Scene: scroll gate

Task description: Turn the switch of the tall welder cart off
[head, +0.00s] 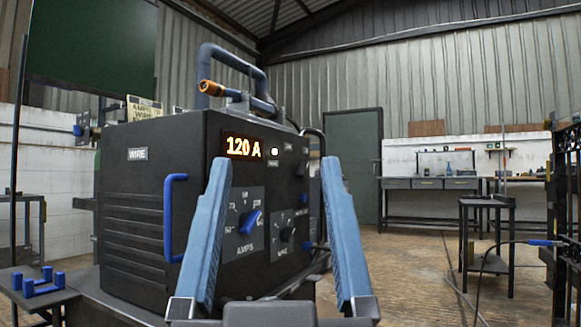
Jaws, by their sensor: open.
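A black welder (150,215) with a "WIRE" label stands close in front of me, left of centre. Its lit display (243,147) reads 120 A, with a small pale light to its right. The front panel has a blue pointer knob (250,222) over "AMPS" and a darker knob (288,234) to its right. I cannot tell which control is the on/off switch. My gripper (275,162) is open and empty, its two blue fingers reaching up in front of the panel. The fingers hide parts of the panel's left and right sides.
A blue handle (173,218) sticks out at the welder's left corner, and a thick pipe handle (232,60) rises on top. A blue bracket (38,282) sits at the lower left. A dark cart (487,232) with a cable stands right; floor between is open.

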